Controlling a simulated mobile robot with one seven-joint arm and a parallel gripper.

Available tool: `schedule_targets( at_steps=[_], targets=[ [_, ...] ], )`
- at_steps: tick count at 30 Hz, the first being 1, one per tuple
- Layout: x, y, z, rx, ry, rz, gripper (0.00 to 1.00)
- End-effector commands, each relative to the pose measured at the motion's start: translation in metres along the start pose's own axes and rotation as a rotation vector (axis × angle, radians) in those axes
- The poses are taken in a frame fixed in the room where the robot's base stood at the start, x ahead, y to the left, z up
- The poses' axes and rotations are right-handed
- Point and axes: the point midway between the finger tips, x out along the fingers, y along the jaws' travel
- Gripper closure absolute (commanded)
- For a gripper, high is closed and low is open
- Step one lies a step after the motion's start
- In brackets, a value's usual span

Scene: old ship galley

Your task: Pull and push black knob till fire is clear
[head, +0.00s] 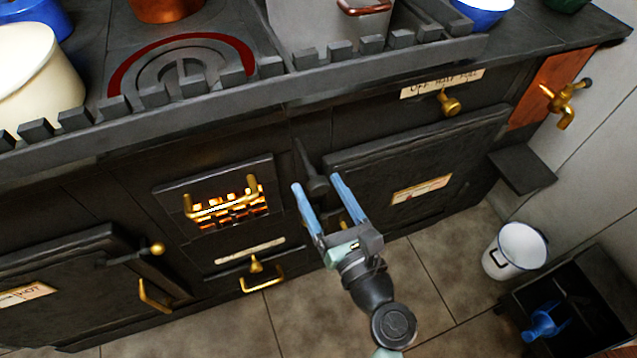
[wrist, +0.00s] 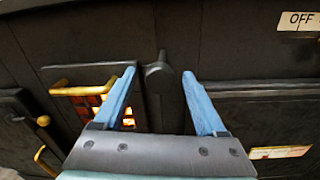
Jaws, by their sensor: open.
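The black knob (head: 313,174) sticks out from the dark stove front, just right of the fire grate. In the wrist view the black knob (wrist: 158,76) has a rounded end and lies between my fingertips. My gripper (head: 316,184) is open, with one blue finger on each side of the knob. In the wrist view both fingers of my gripper (wrist: 160,74) stand apart from the knob, with gaps on both sides. The fire (head: 236,205) glows orange behind the grate. The grate's brass handle (head: 222,209) crosses in front of it.
Closed oven doors flank the grate, the right one (head: 440,150) beside my gripper. A brass drawer handle (head: 262,282) sits below the grate. A brass knob (head: 449,104) is at upper right. A white bucket (head: 516,250) and black crate (head: 580,290) stand on the floor at right.

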Motion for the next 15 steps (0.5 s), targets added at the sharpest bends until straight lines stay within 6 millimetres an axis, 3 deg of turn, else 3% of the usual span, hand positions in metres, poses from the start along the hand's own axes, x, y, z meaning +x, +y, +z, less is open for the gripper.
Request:
schedule_targets(
  at_steps=[9,15],
  targets=[
    [-0.071,0.000,0.000,0.002,0.003,-0.004,0.27],
    [-0.104,0.000,0.000,0.002,0.002,-0.003,0.27]
  ],
)
